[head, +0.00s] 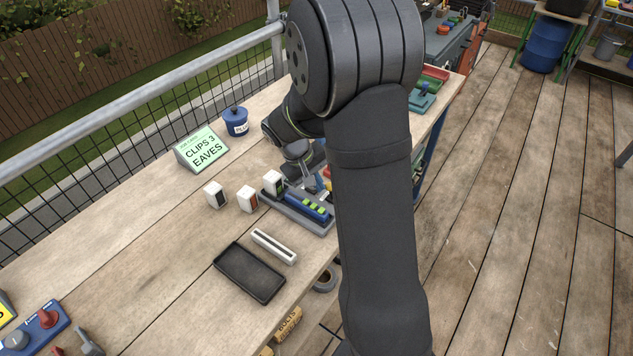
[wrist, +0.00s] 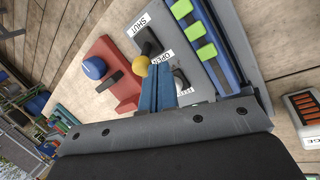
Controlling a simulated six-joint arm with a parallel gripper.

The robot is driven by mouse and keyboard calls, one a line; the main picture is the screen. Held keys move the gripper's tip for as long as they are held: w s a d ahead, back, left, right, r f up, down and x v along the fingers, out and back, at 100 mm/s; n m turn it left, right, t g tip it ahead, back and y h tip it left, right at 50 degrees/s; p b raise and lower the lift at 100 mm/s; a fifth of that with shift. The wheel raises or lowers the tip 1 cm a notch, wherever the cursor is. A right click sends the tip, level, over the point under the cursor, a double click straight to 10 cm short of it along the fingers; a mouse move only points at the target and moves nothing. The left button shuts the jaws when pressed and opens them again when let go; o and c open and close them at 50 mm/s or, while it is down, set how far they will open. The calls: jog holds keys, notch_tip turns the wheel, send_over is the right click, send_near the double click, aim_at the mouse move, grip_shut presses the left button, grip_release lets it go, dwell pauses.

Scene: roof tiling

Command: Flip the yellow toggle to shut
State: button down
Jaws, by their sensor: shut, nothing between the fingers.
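The toggle's yellow knob (wrist: 140,66) is in the wrist view, at the end of a black lever (wrist: 147,43) on a grey panel. The SHUT label (wrist: 138,25) is above it and the OPEN label (wrist: 166,58) is to its right. The knob appears nearer OPEN. My gripper's blue fingers (wrist: 155,92) are closed together with nothing between them, their tips just below the knob; I cannot tell whether they touch it. In the head view my gripper (head: 321,184) is low over the bench, and my arm hides the toggle.
A red panel with a blue knob (wrist: 95,68) is left of the toggle; a blue strip with green blocks (wrist: 207,52) is right. On the bench are white blocks (head: 247,199), a slotted white bar (head: 273,246), a black tray (head: 248,273), a sign (head: 201,150) and a blue pot (head: 236,122).

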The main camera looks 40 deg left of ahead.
jog(key=shift+d+r+y, duration=0.1)
jog(key=shift+d+y, duration=0.1)
jog(key=shift+y, duration=0.1)
jog(key=shift+d+r+y, duration=0.2)
jog(key=shift+d+y, duration=0.25)
jog(key=shift+y, duration=0.2)
jog(key=shift+d+r+y, duration=0.15)
jog(key=shift+d+y, duration=0.3)
jog(key=shift+y, duration=0.2)
jog(key=shift+d, duration=0.7)
jog(key=shift+r, duration=0.25)
jog(key=shift+r, duration=0.65)
jog(key=s+d+r, duration=0.2)
jog(key=d+r, duration=0.1)
jog(key=r, duration=0.5)
jog(key=shift+s+d+r, duration=0.35)
jog(key=shift+d+r, duration=0.05)
